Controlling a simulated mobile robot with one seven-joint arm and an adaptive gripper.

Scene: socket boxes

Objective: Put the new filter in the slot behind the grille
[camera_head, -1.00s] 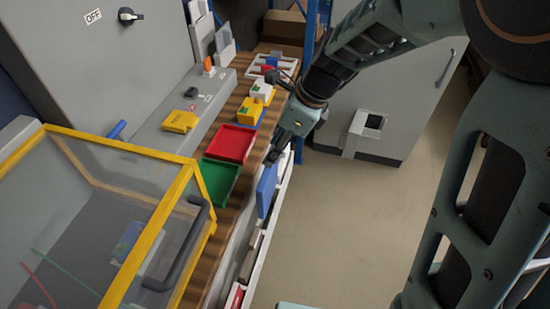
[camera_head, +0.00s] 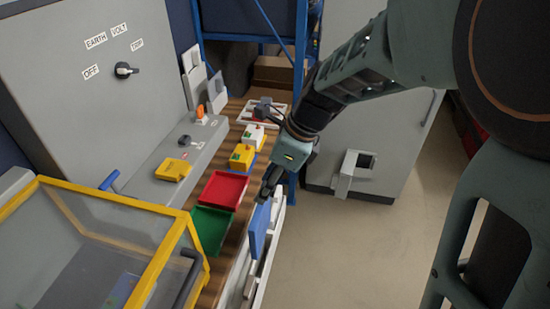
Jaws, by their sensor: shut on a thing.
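My gripper (camera_head: 268,189) points down at the right edge of the wooden bench. It is shut on a flat blue panel (camera_head: 260,230), which hangs upright below the fingers, beside the bench edge. The panel looks like the filter, but no marking on it can be read. On the grey cabinet (camera_head: 395,135) at the back right is a light frame around a dark opening (camera_head: 366,161). A light flap (camera_head: 346,174) stands out at its left side. I cannot tell what is inside the opening. My gripper is left of the cabinet and apart from it.
A red tray (camera_head: 223,190) and a green tray (camera_head: 210,229) lie on the bench. A yellow-framed clear case (camera_head: 105,204) stands at the lower left. A blue rack post (camera_head: 300,55) rises behind the bench. The floor (camera_head: 340,250) right of the bench is clear.

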